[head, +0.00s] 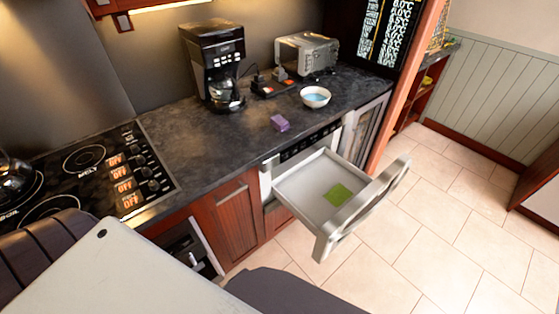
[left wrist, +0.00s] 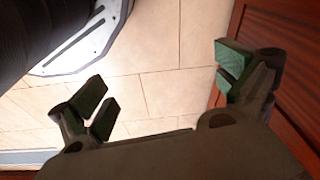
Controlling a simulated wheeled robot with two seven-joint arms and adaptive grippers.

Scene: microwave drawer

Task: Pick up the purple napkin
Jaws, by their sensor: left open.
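A small purple item (head: 280,122), which looks like the folded napkin, lies on the dark countertop (head: 195,150) near its front edge, behind the open drawer. Nothing touches it. My left gripper (left wrist: 165,85) is open and empty in the left wrist view. Its two fingers stand wide apart over floor tiles, next to a red wooden panel (left wrist: 262,25). The napkin is not in that view. I cannot clearly make out the left gripper in the head view. My right gripper is not in view.
A bowl (head: 315,97), a coffee maker (head: 213,62) and a toaster (head: 307,53) stand behind the napkin. A cooktop (head: 90,170) is at left. Countertop left of the napkin is clear.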

